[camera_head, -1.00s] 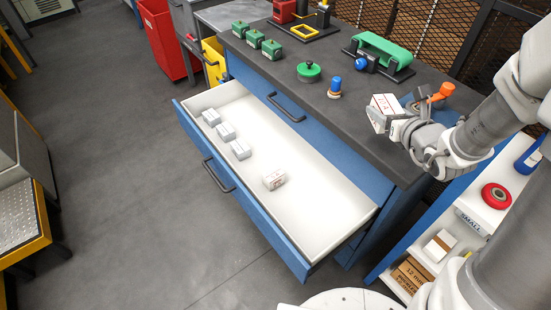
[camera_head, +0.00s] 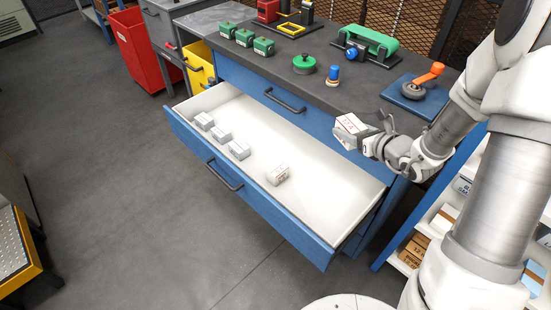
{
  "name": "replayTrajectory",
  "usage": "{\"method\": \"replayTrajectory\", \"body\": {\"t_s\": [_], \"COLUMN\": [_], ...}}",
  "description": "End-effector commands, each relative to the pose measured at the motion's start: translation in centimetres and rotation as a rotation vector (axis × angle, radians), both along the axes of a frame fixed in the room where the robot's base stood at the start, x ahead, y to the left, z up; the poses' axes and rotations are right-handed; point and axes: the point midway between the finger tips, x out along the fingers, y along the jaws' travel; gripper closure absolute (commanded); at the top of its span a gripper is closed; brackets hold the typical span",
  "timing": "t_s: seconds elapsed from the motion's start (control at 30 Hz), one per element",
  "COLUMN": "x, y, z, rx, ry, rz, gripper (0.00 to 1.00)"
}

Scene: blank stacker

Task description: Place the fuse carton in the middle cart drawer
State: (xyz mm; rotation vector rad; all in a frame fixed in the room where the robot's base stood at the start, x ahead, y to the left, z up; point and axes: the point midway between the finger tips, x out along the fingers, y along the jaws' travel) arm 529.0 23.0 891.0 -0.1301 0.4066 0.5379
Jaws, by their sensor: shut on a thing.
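My gripper (camera_head: 368,139) is shut on a small white carton with red markings (camera_head: 348,128). It holds the carton in the air near the right front edge of the cart top, to the right of and above the open drawer. The middle cart drawer (camera_head: 320,195) is pulled out, with a white interior and a blue front. Inside it, a similar white and red carton (camera_head: 278,175) lies right of the middle.
The dark cart top (camera_head: 345,98) bears green blocks (camera_head: 245,37), a green knobbed disc (camera_head: 304,64), a blue-topped piece (camera_head: 332,76) and an orange-handled device (camera_head: 425,85). A shelf with boxes (camera_head: 413,248) stands at lower right. The drawer's right end is bare.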

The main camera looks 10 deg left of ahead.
Motion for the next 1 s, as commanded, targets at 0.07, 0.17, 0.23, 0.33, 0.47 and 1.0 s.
{"method": "replayTrajectory", "body": {"t_s": [0.07, 0.17, 0.23, 0.33, 0.47, 1.0], "x": [0.4, 0.8, 1.0, 1.2, 1.3, -0.1], "y": [0.3, 0.9, 1.4, 1.9, 2.3, 9.4], "z": [-3.5, -6.8, -9.2, -12.1, -14.8, -21.1], "rx": [0.008, 0.014, 0.020, 0.026, 0.029, 0.033], "ry": [0.007, 0.008, 0.007, 0.003, -0.005, -0.009], "rz": [0.051, 0.126, 0.177, 0.245, 0.309, 0.366], "gripper": [0.98, 0.98, 0.98, 0.98, 0.98, 0.98]}}
